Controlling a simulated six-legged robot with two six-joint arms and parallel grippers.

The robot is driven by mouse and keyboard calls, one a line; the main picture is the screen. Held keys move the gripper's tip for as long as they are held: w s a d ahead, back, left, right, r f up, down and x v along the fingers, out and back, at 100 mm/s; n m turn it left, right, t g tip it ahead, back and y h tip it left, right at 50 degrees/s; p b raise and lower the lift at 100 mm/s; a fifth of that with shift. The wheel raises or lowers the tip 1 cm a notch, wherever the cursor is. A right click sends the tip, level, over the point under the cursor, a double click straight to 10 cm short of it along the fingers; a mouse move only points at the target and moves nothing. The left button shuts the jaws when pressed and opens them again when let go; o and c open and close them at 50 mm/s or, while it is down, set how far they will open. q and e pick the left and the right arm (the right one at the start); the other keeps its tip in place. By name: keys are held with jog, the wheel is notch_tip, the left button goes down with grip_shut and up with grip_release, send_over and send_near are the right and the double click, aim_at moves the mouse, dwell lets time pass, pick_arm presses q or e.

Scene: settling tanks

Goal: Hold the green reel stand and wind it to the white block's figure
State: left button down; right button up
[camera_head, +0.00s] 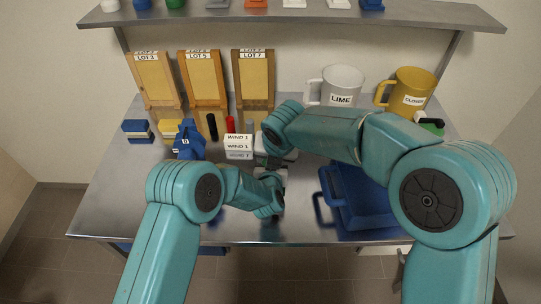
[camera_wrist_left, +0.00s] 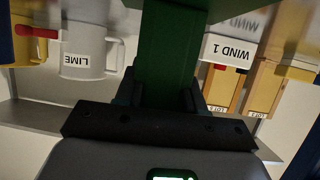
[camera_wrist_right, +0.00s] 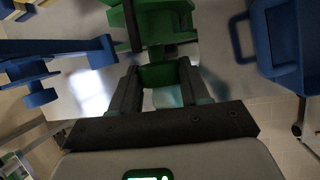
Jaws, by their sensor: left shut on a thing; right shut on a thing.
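The white block (camera_head: 238,141) stands mid-table and reads WIND 1; it also shows upside down in the left wrist view (camera_wrist_left: 232,50). The green reel stand is mostly hidden behind my arms in the head view. In the left wrist view its green upright part (camera_wrist_left: 168,45) fills the space between the fingers of my left gripper (camera_wrist_left: 158,95), which is shut on it. In the right wrist view the green reel stand (camera_wrist_right: 165,28) is just ahead. My right gripper (camera_wrist_right: 157,82) is shut on a green piece of it; I cannot tell whether this is the crank.
A blue stand (camera_head: 187,140) is left of the block. A blue bin (camera_head: 362,205) is to the right. Behind are boards with lot labels (camera_head: 203,80), a white LIME mug (camera_head: 340,84) and a yellow mug (camera_head: 408,90). The front left of the table is clear.

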jog(key=shift+s+d+f+m+y, duration=0.1)
jog(key=shift+d+m+y, duration=0.1)
jog(key=shift+y, duration=0.75)
jog(key=shift+s+d+f+m+y, duration=0.1)
jog(key=shift+m+y, duration=0.1)
jog(key=shift+y, duration=0.75)
jog(key=shift+w, duration=0.1)
jog(key=o, duration=1.1)
jog(key=shift+c, duration=0.2)
jog(key=shift+r, duration=0.1)
jog(key=v, duration=1.2)
jog(key=shift+o, duration=0.2)
jog(key=shift+d, duration=0.1)
